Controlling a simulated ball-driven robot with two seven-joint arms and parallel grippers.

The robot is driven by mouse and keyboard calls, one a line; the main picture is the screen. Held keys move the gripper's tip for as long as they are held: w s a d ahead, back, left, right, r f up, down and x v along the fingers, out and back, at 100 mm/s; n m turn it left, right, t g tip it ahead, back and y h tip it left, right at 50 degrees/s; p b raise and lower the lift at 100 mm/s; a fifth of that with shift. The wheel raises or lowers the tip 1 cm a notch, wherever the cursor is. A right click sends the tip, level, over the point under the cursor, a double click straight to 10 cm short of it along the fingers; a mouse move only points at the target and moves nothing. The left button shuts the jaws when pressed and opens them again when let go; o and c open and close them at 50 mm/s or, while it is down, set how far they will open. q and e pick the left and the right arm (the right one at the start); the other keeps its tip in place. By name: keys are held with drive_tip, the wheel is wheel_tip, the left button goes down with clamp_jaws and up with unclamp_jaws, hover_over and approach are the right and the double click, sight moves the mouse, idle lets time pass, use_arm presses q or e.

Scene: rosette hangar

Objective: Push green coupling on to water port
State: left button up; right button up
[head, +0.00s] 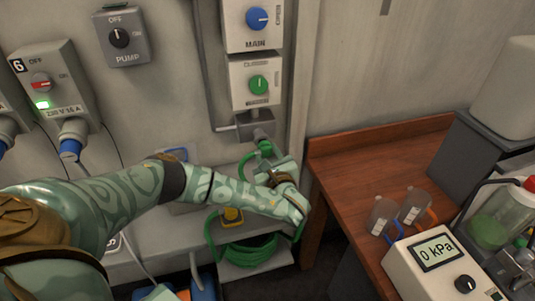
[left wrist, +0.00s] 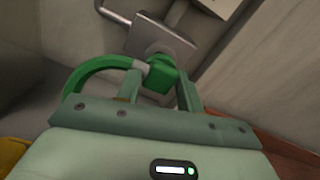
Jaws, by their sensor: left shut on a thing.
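The green coupling (left wrist: 162,76) is between the fingers of my left gripper (left wrist: 160,92), which is shut on it. In the head view the coupling (head: 265,148) shows just above my left gripper (head: 278,168). The water port (head: 257,128) is a grey fitting on the wall below the green-knobbed valve box. In the left wrist view the port (left wrist: 165,45) lies straight ahead of the coupling, very close to it. I cannot tell whether they touch. A green hose (left wrist: 85,75) curves away from the coupling to the left. My right gripper is not in view.
The green hose is coiled (head: 248,252) on a low shelf beneath my left arm. A valve box (head: 257,82) hangs above the port.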

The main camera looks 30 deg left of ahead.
use_arm(q)
drive_tip(key=shift+r+p, duration=0.15)
drive_tip(key=shift+p, duration=0.75)
idle(1.3)
drive_tip(key=shift+w+a, duration=0.35)
drive_tip(key=shift+a, duration=0.05)
idle(0.5)
drive_tip(key=o, duration=1)
drive_tip(key=p+v, duration=0.1)
drive_tip(key=v, duration=1.5)
drive_tip(key=shift+d+p, duration=0.1)
drive_tip(key=shift+p, duration=0.3)
drive_tip(key=shift+s, duration=0.1)
